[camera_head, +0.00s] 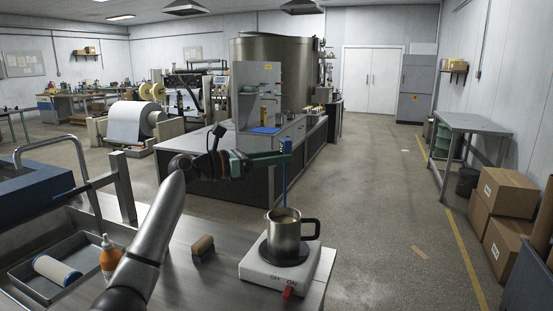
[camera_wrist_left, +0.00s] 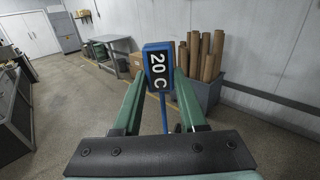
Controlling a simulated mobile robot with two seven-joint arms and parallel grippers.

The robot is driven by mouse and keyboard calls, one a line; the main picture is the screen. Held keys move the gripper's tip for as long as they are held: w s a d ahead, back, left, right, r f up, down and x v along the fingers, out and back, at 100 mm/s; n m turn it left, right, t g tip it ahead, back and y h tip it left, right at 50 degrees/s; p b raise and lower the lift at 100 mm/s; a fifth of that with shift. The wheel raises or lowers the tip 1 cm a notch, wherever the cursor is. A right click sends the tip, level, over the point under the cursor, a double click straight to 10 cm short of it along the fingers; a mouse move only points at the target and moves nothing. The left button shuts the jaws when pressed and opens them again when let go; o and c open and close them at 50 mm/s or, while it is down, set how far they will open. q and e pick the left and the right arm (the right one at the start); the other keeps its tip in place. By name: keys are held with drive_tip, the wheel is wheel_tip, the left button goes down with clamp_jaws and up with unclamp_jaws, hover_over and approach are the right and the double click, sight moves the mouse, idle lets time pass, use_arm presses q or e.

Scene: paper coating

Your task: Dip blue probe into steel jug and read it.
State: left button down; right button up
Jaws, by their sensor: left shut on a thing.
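The blue probe (camera_head: 286,175) hangs upright from my left gripper (camera_head: 283,156), which is shut on its head. Its thin stem points down to the mouth of the steel jug (camera_head: 284,237). I cannot tell whether the tip is in the pale liquid or just above or behind it. The jug stands on a white hot plate (camera_head: 277,268), handle to the right. In the left wrist view the probe's blue display (camera_wrist_left: 157,67) faces me between the green fingers and reads "20 C". My right gripper is not in view.
The hot plate has a red knob (camera_head: 288,291) and sits near the right end of the steel bench. A brown-topped block (camera_head: 203,246), an orange bottle (camera_head: 110,258) and a tray (camera_head: 22,278) with a roller lie to the left. The floor right of the bench is mostly open.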

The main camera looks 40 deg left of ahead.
use_arm(q)
wheel_tip(320, 180, down, 9)
drive_tip(key=b, duration=0.3)
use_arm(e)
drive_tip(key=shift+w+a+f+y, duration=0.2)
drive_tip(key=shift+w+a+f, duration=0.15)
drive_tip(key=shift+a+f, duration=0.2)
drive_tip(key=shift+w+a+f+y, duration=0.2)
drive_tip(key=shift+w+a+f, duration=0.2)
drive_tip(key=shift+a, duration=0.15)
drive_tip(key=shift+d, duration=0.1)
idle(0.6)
